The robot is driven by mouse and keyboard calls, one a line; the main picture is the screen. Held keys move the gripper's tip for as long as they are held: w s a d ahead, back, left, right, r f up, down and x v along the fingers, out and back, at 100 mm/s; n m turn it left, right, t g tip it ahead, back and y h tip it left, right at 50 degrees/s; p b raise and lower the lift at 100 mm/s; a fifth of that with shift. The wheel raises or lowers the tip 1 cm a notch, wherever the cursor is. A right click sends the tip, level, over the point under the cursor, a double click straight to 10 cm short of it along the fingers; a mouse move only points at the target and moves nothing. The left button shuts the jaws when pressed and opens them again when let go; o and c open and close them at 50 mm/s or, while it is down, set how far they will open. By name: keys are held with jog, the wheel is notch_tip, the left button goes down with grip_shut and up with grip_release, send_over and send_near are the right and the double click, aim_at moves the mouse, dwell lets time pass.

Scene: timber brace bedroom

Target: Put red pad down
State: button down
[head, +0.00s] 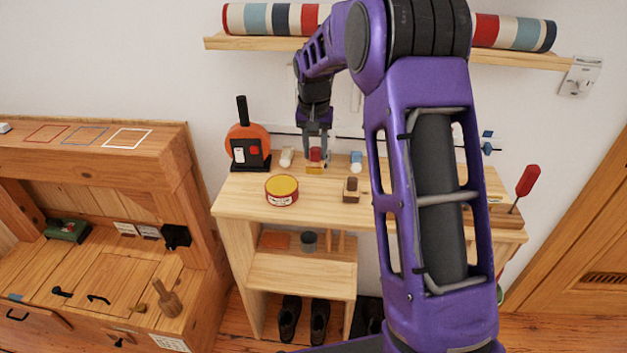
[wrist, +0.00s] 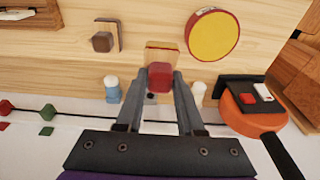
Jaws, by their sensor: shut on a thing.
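The red pad (wrist: 160,78) is a small red block held between the two fingertips of my gripper (wrist: 160,84), which is shut on it. In the head view, the red pad (head: 315,154) shows at the tips of my gripper (head: 317,150), over the back part of the wooden table (head: 235,190). I cannot tell whether pad and block touch.
A round yellow tin (head: 282,188) and a brown block (head: 351,190) stand in front. Small bottles (head: 287,158) (head: 356,161) flank my gripper. An orange disc with a black handle (head: 243,143) stands left. Red, blue and white outlines mark the left cabinet top (head: 160,145).

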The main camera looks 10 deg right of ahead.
aim_at(315, 155)
notch_tip(315, 155, down, 8)
jog(key=shift+s+f, duration=0.1)
dwell(0.4)
jog(key=c, duration=0.5)
grip_release()
jog(key=shift+f, duration=0.1)
jog(key=r, duration=0.4)
jog(key=s+r, duration=0.1)
jog(key=r, duration=0.7)
jog(key=shift+s+a+r, duration=0.1)
jog(key=shift+s+a, duration=0.2)
jog(key=shift+s, duration=0.1)
